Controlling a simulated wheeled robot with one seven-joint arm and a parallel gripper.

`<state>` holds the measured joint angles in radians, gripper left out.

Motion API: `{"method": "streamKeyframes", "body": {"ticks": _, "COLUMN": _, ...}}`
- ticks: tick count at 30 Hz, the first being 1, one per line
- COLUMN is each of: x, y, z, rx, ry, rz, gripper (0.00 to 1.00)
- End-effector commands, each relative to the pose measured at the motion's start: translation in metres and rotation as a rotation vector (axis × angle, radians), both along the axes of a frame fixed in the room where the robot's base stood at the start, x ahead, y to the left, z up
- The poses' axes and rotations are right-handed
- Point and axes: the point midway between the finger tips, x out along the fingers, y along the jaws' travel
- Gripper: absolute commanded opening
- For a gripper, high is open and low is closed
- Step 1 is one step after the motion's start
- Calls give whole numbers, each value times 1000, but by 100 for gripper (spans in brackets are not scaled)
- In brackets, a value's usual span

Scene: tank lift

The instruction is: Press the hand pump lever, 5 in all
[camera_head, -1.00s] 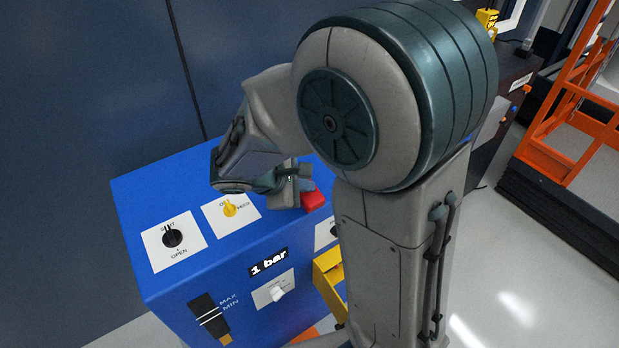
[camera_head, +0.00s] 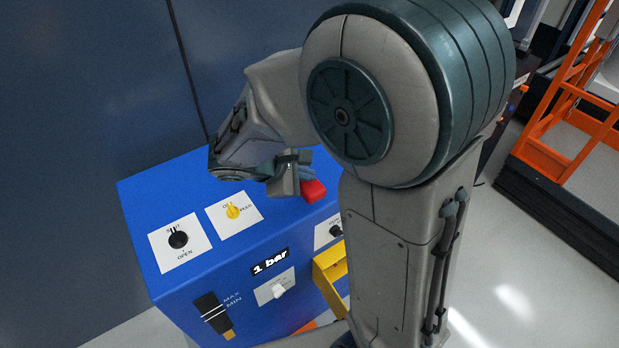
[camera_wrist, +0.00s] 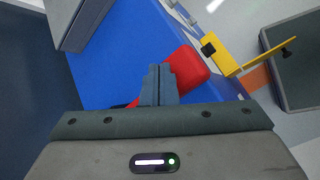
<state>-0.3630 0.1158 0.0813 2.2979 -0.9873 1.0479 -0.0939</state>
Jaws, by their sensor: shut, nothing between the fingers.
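The hand pump lever shows its red grip (camera_head: 313,191) at the right part of the blue cabinet's top (camera_head: 188,187). The red grip also fills the middle of the wrist view (camera_wrist: 190,66). My gripper (camera_head: 297,172) is shut and empty, with its fingertips just beside the red grip. In the wrist view my shut fingers (camera_wrist: 159,80) overlap the near left side of the grip; I cannot tell whether they touch it. The rest of the lever is mostly hidden behind my gripper and arm. The display (camera_head: 270,261) reads 1 bar.
A black knob (camera_head: 178,239) marked OPEN and a yellow knob (camera_head: 232,211) sit on the cabinet top. The front has a white knob (camera_head: 278,290), a MAX/MIN gauge (camera_head: 212,313) and a yellow bracket (camera_head: 331,270). A dark wall stands behind; an orange frame (camera_head: 548,152) is at the right.

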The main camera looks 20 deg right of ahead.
Motion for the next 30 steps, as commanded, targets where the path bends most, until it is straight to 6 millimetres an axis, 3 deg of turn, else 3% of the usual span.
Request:
{"method": "streamKeyframes", "body": {"ticks": 14, "x": 0, "y": 0, "z": 8, "rx": 0, "ry": 0, "rz": 0, "gripper": 0}}
{"method": "streamKeyframes", "body": {"ticks": 30, "x": 0, "y": 0, "z": 56, "rx": 0, "ry": 0, "rz": 0, "gripper": 0}}
